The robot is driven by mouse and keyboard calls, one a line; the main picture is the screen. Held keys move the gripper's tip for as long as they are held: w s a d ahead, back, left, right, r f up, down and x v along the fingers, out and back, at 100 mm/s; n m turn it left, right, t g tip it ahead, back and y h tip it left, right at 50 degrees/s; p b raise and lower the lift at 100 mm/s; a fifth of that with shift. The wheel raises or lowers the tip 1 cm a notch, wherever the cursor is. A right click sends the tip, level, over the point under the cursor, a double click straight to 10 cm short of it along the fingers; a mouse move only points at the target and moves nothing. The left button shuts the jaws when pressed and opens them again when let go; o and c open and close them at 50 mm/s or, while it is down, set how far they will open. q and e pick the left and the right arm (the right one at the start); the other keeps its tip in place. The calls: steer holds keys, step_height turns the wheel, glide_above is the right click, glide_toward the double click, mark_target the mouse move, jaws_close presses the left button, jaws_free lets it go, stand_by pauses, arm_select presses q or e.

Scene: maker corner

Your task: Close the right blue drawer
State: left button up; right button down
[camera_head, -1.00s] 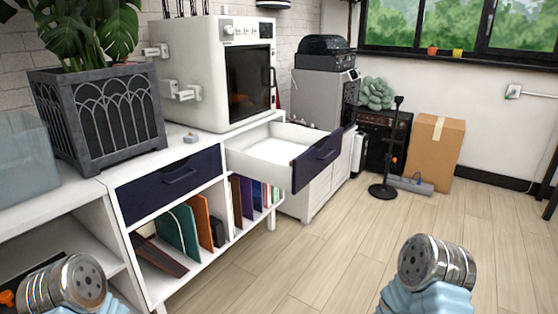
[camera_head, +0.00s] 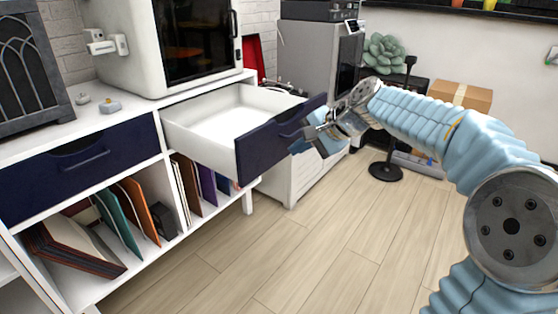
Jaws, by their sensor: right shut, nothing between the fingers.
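The right blue drawer (camera_head: 262,150) stands pulled out of the white cabinet, with its dark blue front facing right and its white inside (camera_head: 225,118) empty. My right gripper (camera_head: 308,134) is at the drawer front, by its handle, with its arm reaching in from the right. It is shut with nothing between the fingers. Whether the fingertips touch the front is hard to tell. The left blue drawer (camera_head: 70,172) is shut. My left gripper is not in view.
A white oven-like machine (camera_head: 160,45) stands on the cabinet top above the drawer. Open shelves below hold upright folders (camera_head: 140,205). A grey cabinet (camera_head: 305,60), a black stand (camera_head: 388,170) and a cardboard box (camera_head: 460,96) are behind. The wooden floor (camera_head: 270,255) in front is clear.

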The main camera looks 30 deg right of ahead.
steer(key=x, duration=0.3)
steer(key=w+r+x, duration=0.1)
steer(key=x, duration=0.7)
steer(key=shift+w+a+p, duration=0.2)
steer(key=shift+w+p, duration=0.1)
steer(key=shift+p, duration=0.1)
steer(key=shift+w+a, duration=0.2)
steer(key=shift+w, duration=0.25)
